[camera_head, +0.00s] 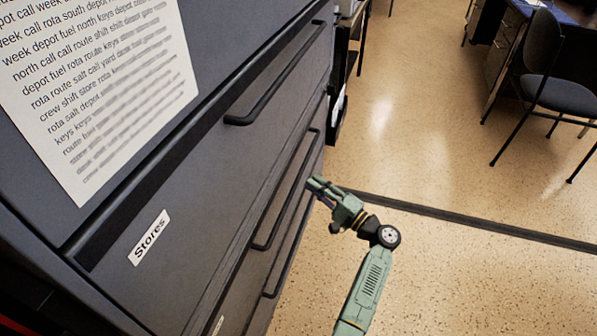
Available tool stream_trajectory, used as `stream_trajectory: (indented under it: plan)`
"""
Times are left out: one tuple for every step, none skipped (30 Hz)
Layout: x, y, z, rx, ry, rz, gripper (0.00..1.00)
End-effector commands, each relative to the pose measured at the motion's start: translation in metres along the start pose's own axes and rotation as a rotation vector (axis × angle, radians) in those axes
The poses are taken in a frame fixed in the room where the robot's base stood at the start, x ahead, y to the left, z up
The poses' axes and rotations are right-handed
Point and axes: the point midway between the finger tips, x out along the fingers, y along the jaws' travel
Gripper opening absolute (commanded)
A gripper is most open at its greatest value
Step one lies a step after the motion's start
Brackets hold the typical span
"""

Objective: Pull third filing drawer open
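A dark grey filing cabinet (190,190) fills the left side, seen steeply from above. Its drawer fronts carry long dark bar handles: an upper handle (281,76), a middle handle (289,189) and a lower handle (288,243). The drawers look shut.
A printed sheet (105,75) is on the cabinet's grey panel at upper left. Speckled floor (440,270) right of the cabinet is clear, crossed by a dark strip (470,226). A black chair (560,95) and a desk (510,45) stand at upper right. Dark shelving (345,65) stands beyond the cabinet.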

Motion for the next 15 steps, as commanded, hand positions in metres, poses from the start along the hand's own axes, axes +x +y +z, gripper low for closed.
stream_trajectory:
  plan:
    - [0.012,-0.002,0.001,0.001,-0.004,0.001,0.2]
    - [0.018,-0.002,0.001,0.0,-0.004,0.001,0.2]
    - [0.025,-0.002,0.001,-0.001,-0.003,0.001,0.2]
    - [0.03,-0.002,0.001,-0.001,-0.003,0.001,0.2]
    - [0.035,-0.002,0.001,-0.001,-0.002,0.002,0.2]
    - [0.042,-0.001,0.001,0.0,-0.003,0.002,0.2]
    - [0.046,-0.001,0.001,0.0,-0.002,0.002,0.2]
    - [0.05,-0.002,0.0,0.0,-0.002,0.001,0.2]
    - [0.054,-0.002,0.0,-0.001,-0.002,0.001,0.2]
    - [0.056,-0.001,0.0,-0.001,-0.002,0.001,0.2]
    - [0.059,-0.001,0.0,-0.001,-0.001,0.001,0.2]
    - [0.061,-0.001,0.0,-0.001,0.0,0.001,0.2]
    - [0.062,0.0,0.0,-0.001,0.0,0.001,0.2]
    - [0.063,0.0,0.0,-0.001,0.0,0.001,0.2]
    - [0.064,0.0,0.0,-0.001,0.0,0.001,0.2]
